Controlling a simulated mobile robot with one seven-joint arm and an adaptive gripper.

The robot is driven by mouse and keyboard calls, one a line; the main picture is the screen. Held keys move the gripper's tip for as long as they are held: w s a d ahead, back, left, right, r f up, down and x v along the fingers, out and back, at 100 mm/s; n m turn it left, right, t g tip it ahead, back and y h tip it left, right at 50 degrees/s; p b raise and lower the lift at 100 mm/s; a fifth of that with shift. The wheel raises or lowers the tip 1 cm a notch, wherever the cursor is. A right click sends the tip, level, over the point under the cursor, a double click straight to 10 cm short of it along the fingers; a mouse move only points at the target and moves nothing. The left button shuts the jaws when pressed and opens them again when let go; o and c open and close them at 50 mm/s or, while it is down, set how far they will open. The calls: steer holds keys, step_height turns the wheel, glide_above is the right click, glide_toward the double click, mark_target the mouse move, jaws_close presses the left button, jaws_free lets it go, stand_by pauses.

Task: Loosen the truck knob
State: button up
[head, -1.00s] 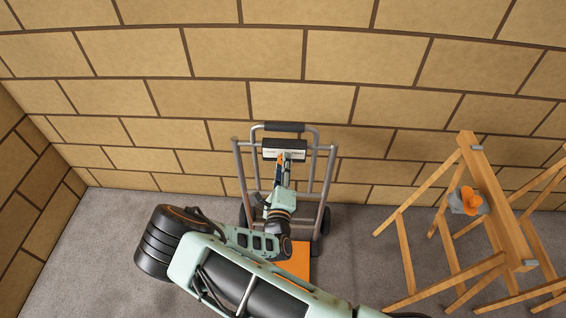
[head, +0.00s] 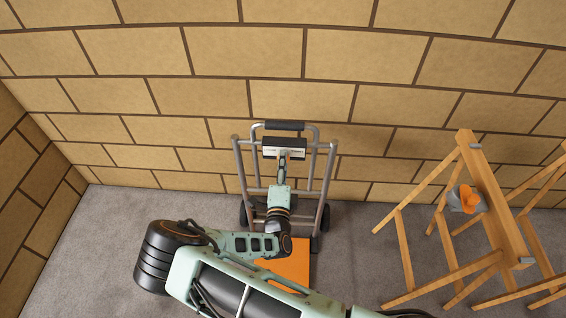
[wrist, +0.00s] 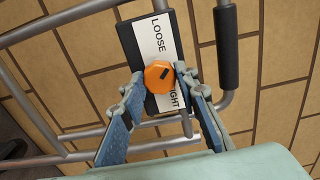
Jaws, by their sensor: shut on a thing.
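The truck knob (wrist: 158,77) is orange and many-sided, with a dark mark right of its centre in the wrist view. It sits on a black panel (wrist: 131,45) with a white label (wrist: 160,38) reading "LOOSE" at the top and, partly covered, "TIGHT" below. My gripper (wrist: 160,75) has its two blue-padded fingers closed on opposite sides of the knob. In the head view my gripper (head: 284,157) reaches the panel (head: 270,153) near the top of the grey hand truck (head: 241,172). The knob is hidden there.
The truck stands against a block wall (head: 200,98), with an orange base plate (head: 296,268) below my arm. Grey floor is free at left.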

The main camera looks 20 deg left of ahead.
steer(key=o, duration=1.1)
steer(key=shift+o, duration=0.2)
steer(key=v, duration=1.2)
